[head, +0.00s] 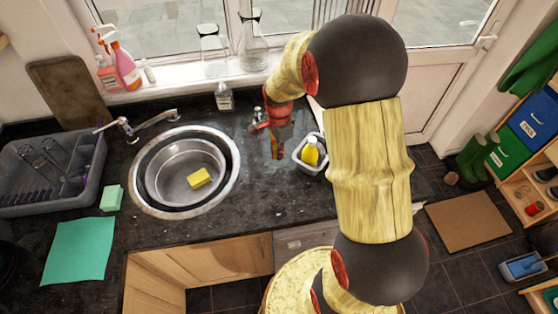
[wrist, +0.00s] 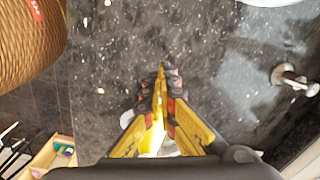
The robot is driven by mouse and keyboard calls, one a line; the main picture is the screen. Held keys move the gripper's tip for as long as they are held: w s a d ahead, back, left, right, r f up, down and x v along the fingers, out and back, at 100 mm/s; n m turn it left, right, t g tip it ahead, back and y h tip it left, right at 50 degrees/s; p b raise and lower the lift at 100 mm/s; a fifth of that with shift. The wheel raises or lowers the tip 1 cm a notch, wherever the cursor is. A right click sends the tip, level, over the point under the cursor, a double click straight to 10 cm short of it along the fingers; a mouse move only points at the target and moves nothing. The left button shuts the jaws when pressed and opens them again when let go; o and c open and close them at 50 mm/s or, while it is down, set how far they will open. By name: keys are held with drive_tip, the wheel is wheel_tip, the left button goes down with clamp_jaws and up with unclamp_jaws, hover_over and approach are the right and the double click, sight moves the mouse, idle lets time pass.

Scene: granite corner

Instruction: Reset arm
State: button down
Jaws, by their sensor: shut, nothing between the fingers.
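My gripper (head: 258,126) is over the dark granite worktop (head: 262,190), between the sink (head: 238,165) and a white tub (head: 312,170). My arm comes down to it from the right of the head view and hides part of the scene there. In the wrist view the fingers of my gripper (wrist: 163,72) are together, with nothing between them. Speckled granite (wrist: 200,50) lies beyond the tips. The height of the tips above it is hard to tell.
A yellow sponge (head: 199,177) lies in the metal sink, with a tap (head: 130,128) behind. A yellow bottle (head: 310,152) is in the tub. A soap bottle (head: 224,96) and glass bottles (head: 252,45) stand near the window. A grey dish rack (head: 50,180) is at left.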

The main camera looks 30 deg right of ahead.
wheel_tip(320, 180, up, 2)
drive_tip(key=shift+d+r, duration=0.1)
drive_tip(key=shift+d, duration=0.05)
